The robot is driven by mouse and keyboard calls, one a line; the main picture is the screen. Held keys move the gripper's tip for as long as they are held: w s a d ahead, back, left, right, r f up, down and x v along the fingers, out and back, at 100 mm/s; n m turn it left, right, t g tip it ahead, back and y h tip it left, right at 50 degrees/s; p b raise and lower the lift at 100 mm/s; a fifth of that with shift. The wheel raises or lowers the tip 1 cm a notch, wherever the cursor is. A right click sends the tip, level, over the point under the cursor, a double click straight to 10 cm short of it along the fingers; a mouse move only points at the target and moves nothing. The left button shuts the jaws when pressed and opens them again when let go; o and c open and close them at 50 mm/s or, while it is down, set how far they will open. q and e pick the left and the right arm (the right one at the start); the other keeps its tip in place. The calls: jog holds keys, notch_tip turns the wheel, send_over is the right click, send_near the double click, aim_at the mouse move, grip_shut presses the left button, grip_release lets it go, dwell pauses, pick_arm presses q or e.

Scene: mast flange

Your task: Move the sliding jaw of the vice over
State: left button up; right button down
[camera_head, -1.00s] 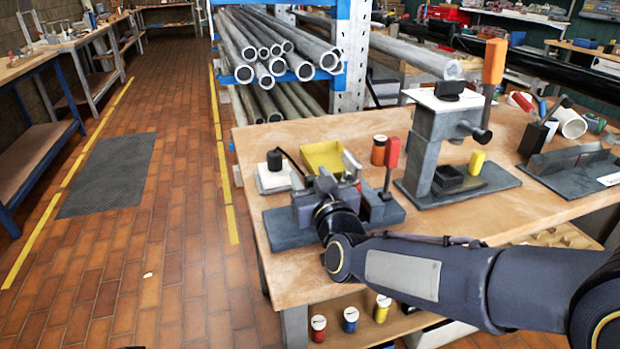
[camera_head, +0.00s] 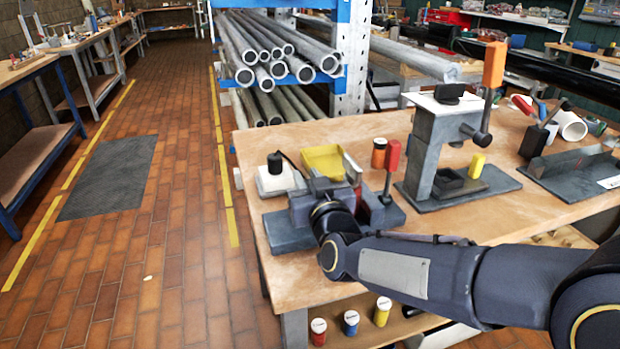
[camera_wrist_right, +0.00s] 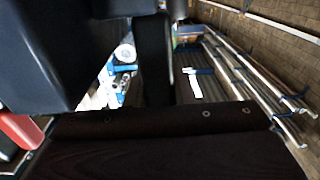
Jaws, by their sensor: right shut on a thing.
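The vice stands at the front left of the workbench in the head view. Its dark grey base (camera_head: 286,232) lies flat on the wood, and its fixed jaw (camera_head: 378,208) is at the right end, beside a red-handled lever (camera_head: 391,162). My right gripper (camera_head: 325,192) is over the left part of the vice, shut on the grey sliding jaw (camera_head: 301,205). My wrist hides much of the jaw and the gap between the jaws. In the right wrist view, dark close-up parts fill much of the picture, and a red part (camera_wrist_right: 18,130) shows at the left edge. My left gripper is not in view.
A yellow tray (camera_head: 323,160) and a white block with a black knob (camera_head: 275,178) stand behind the vice. A grey press (camera_head: 428,150) stands to the right. Small jars (camera_head: 351,320) sit on the shelf below. Open floor lies left of the bench.

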jog(key=a, duration=0.2)
jog(key=s+a+p, duration=0.1)
jog(key=a, duration=0.1)
jog(key=shift+s+a+r, duration=0.1)
jog(key=shift+s+a, duration=0.1)
jog(key=shift+a, duration=0.1)
jog(key=shift+s, duration=0.1)
jog(key=c, duration=1.2)
grip_release()
jog(key=shift+a, duration=0.15)
jog(key=shift+c, duration=0.2)
jog(key=v, duration=0.7)
jog(key=shift+s+d+p, duration=0.2)
jog(key=shift+s+p, duration=0.15)
jog(key=shift+p, duration=0.1)
